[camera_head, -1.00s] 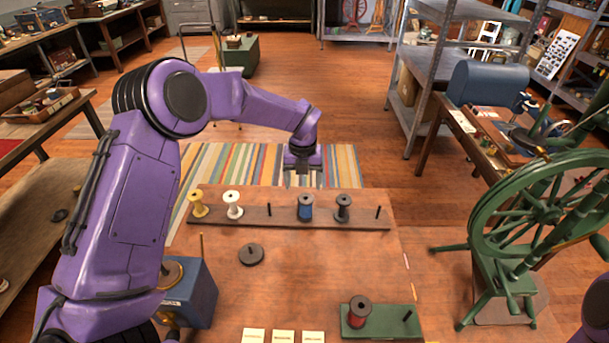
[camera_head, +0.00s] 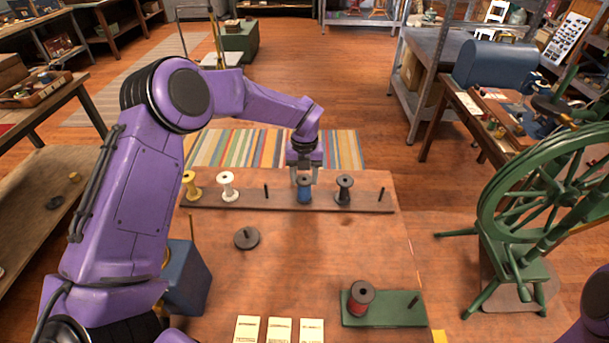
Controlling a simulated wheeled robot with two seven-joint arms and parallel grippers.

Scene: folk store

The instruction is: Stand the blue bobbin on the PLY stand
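The blue bobbin (camera_head: 304,191) stands upright on the long dark peg rack (camera_head: 285,203) at the back of the table. My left gripper (camera_head: 304,180) points down over it, with one finger on each side of its upper part. The fingers look spread, and I see no clear contact. A green stand (camera_head: 383,316) at the front right carries a red bobbin (camera_head: 360,299) on its left and a bare peg (camera_head: 413,302) on its right. I cannot read a PLY label on it. My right gripper is out of view.
The rack also holds a yellow bobbin (camera_head: 191,187), a white bobbin (camera_head: 227,187), a black bobbin (camera_head: 344,190) and bare pegs. A dark disc (camera_head: 247,238) with a knob lies mid-left. Cards (camera_head: 279,331) lie in front. A green spinning wheel (camera_head: 515,220) stands right. The table's middle is clear.

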